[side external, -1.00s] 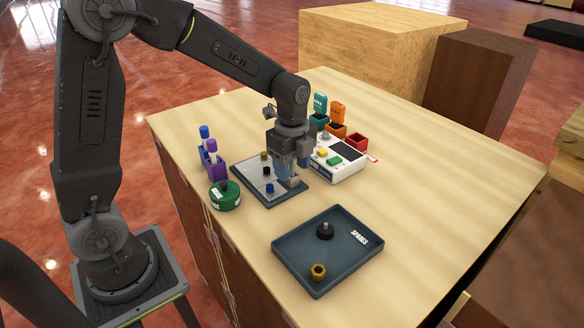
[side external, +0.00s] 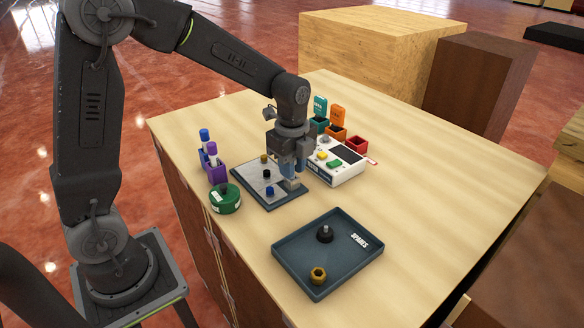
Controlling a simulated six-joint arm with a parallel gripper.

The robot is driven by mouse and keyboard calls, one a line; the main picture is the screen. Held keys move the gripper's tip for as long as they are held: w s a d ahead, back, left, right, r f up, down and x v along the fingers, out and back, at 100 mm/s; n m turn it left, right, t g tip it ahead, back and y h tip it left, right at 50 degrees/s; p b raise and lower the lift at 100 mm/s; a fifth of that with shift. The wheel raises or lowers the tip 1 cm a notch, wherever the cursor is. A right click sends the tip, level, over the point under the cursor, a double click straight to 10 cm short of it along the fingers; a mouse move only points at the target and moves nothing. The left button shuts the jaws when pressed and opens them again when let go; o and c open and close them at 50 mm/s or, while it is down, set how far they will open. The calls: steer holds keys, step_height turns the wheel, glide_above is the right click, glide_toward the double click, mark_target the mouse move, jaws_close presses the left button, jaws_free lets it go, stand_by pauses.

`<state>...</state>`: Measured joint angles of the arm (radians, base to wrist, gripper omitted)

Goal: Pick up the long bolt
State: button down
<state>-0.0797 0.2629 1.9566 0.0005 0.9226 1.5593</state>
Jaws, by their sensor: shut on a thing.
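My gripper (side external: 291,184) points down over the right part of a grey plate with a dark edge (side external: 284,203). Its jaws are shut on a small pale piece, apparently the long bolt, which the fingers mostly hide. I cannot tell whether it is clear of the plate. A brass-coloured piece (side external: 264,158), a black piece (side external: 267,174) and a blue piece (side external: 270,191) stand on the plate, left of the fingers.
A dark SPARES tray (side external: 345,268) in front holds a black knob-like part (side external: 325,234) and a brass nut (side external: 318,274). A green round tin (side external: 225,198) and purple rack (side external: 217,172) stand left. A white device (side external: 345,174) and coloured bins (side external: 357,145) stand behind. The table's right side is clear.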

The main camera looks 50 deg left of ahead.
steer(key=shift+r, duration=0.45)
step_height(320, 180, up, 3)
steer(key=shift+f, duration=0.15)
steer(key=s+a+r, duration=0.5)
steer(key=a+r, duration=0.2)
steer(key=a, duration=0.3)
steer(key=shift+s+a, duration=0.15)
steer(key=shift+s, duration=0.1)
steer(key=c, duration=1.6)
jaws_free()
jaws_close()
steer(key=shift+r, duration=2.5)
